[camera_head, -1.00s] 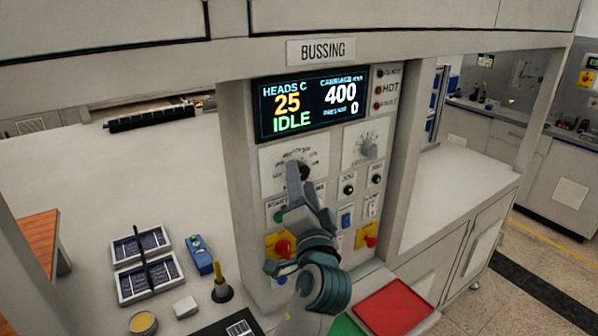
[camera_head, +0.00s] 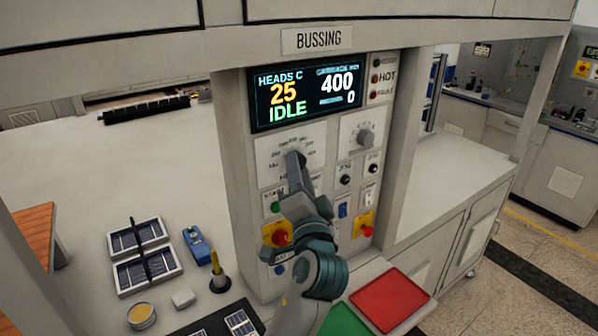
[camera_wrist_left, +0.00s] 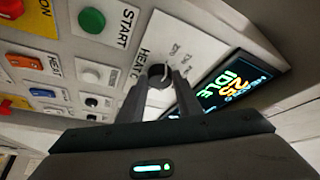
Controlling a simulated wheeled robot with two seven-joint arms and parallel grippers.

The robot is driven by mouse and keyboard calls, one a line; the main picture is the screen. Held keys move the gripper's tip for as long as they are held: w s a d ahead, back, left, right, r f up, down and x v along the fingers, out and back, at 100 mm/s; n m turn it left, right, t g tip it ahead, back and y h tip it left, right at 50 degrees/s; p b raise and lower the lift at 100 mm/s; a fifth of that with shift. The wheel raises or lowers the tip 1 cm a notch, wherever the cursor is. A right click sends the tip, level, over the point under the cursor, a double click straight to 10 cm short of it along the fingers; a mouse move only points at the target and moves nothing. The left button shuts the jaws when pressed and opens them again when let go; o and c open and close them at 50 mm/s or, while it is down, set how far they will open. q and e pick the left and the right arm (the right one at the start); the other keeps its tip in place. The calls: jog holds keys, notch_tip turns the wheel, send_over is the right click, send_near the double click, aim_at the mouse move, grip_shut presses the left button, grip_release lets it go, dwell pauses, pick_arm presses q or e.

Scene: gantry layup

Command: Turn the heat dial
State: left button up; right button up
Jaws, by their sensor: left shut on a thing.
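The heat dial (camera_wrist_left: 159,72) is a dark round knob on a white scale plate marked HEAT C in the left wrist view. The plate (camera_head: 316,143) also shows in the head view, under the display. My left gripper (camera_head: 295,158) is at the dial, and its two fingers (camera_wrist_left: 158,84) are shut on the knob. In the head view the gripper hides most of the knob. The display (camera_head: 306,93) reads HEADS C 25, IDLE, 400 and 0. My right gripper is not in view.
A second dial (camera_head: 365,138) sits right of the heat dial. Below are a green START button (camera_wrist_left: 92,20), red knobs on yellow plates (camera_head: 366,231) and small switches. A red tray (camera_head: 390,299) and a green tray (camera_head: 345,322) lie below the panel. Solar cell frames (camera_head: 148,268) lie left.

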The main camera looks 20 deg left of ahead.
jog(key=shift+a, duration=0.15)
pick_arm(q)
jog(key=m+g+h, duration=0.1)
jog(key=m, duration=0.1)
jog(key=m+g, duration=0.1)
jog(key=m, duration=0.2)
jog(key=shift+r+h, duration=0.4)
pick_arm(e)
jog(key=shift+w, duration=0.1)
pick_arm(q)
jog(key=o, duration=1)
jog(key=shift+o, duration=0.2)
jog(key=shift+a, duration=0.1)
jog(key=shift+f, duration=0.1)
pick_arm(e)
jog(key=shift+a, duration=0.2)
